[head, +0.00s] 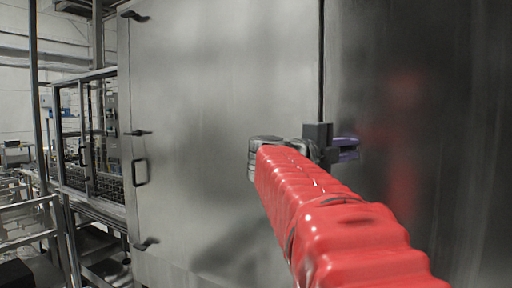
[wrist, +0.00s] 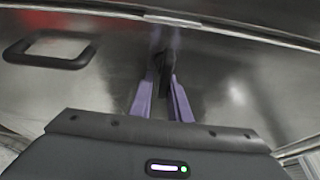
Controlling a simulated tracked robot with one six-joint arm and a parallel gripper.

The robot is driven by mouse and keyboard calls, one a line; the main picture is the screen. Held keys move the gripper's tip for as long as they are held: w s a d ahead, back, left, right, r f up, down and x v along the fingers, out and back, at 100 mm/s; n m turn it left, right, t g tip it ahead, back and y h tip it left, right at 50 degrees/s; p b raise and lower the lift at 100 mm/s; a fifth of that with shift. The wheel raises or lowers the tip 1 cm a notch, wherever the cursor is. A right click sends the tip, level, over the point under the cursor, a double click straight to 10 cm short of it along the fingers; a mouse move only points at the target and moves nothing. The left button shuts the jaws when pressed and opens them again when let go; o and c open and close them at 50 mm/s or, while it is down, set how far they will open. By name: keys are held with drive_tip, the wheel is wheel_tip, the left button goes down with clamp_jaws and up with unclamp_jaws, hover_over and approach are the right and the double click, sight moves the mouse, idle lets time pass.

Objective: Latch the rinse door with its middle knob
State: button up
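A steel door to the right of the vertical seam carries a black knob (wrist: 165,76), seen in the wrist view near the door's edge. My gripper (wrist: 163,82) has its two purple fingers on either side of this knob, spread apart. Whether either finger touches it cannot be told. A black loop handle (wrist: 50,47) is left of the knob in the wrist view. In the head view my gripper (head: 347,147) is just right of the seam, close to the dark panel; its own body and my red arm hide the knob and handle there.
A large steel panel (head: 225,80) left of the seam has its own upper knob (head: 135,15), middle knob (head: 138,132), lower knob (head: 147,243) and loop handle (head: 140,172) along its left edge. Railings (head: 30,225) and a framed machine (head: 90,130) stand farther left.

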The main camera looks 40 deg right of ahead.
drive_tip(key=shift+o, duration=1.4)
drive_tip(key=shift+r, duration=0.1)
drive_tip(key=shift+a, duration=0.15)
drive_tip(key=a, duration=1.3)
drive_tip(key=shift+a, duration=0.3)
drive_tip(key=shift+s, duration=0.1)
